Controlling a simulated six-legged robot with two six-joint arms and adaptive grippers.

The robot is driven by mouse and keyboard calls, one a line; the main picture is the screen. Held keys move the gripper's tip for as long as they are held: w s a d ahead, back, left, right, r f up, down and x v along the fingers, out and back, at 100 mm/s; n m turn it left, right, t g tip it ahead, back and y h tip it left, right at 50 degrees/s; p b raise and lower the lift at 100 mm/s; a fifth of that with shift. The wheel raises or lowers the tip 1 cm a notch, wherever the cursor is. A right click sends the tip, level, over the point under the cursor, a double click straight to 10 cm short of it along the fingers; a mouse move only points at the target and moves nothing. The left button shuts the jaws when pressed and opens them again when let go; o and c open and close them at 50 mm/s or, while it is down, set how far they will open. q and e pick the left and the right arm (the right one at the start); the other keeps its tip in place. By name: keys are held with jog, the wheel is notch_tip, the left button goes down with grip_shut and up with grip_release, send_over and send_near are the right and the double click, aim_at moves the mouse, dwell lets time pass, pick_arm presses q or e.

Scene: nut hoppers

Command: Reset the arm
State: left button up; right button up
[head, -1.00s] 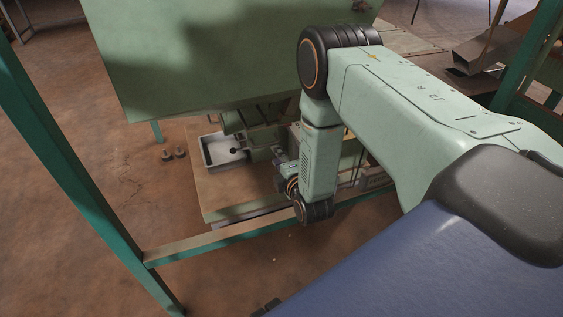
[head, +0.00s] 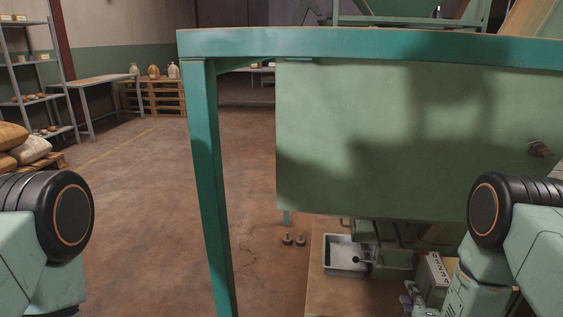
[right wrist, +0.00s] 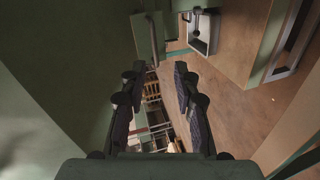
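My right gripper (head: 412,298) shows only in part at the bottom of the head view, beside my right arm's lower link. In the right wrist view its two dark fingers (right wrist: 160,70) stand apart with nothing between them. Floor and machine parts show beyond them. My right arm (head: 490,265) comes in at the lower right, its round black joint in front of the green hopper panel. My left arm (head: 30,255) shows at the lower left edge. My left gripper is outside the view.
A teal frame post (head: 212,180) and top beam (head: 380,46) stand close in front. A large green panel (head: 370,140) hangs behind them. A grey metal tray (head: 345,256) sits below it, also seen in the right wrist view (right wrist: 203,32). Open floor lies left of the post.

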jog(key=s+a+f+m+g, duration=0.1)
jog(key=s+f+m, duration=0.1)
jog(key=s+f+m+g, duration=0.1)
jog(key=s+f+m, duration=0.1)
jog(key=s+a+f+m+g+y, duration=0.1)
jog(key=s+f+m+g, duration=0.1)
jog(key=shift+s+a+f, duration=0.15)
jog(key=shift+s+a, duration=0.05)
jog(key=shift+a, duration=0.1)
jog(key=s+a+f+m+g+y+p, duration=0.1)
jog(key=s+a+m+g, duration=0.2)
jog(key=s, duration=0.3)
jog(key=s+a+f+m+g+y+p, duration=0.1)
jog(key=s+a+m+g+p, duration=0.1)
jog(key=s, duration=0.4)
jog(key=s+a+r+m+g+p, duration=0.1)
jog(key=s+a+r+g+p, duration=0.1)
jog(key=s, duration=0.6)
jog(key=s+a+r+m+g+p, duration=0.2)
jog(key=s+r, duration=0.3)
jog(key=s, duration=0.4)
jog(key=shift+a+r+g+p, duration=0.3)
jog(key=shift+g+p, duration=0.25)
jog(key=shift+g, duration=0.35)
jog(key=shift+y, duration=0.3)
jog(key=shift+w+a, duration=0.1)
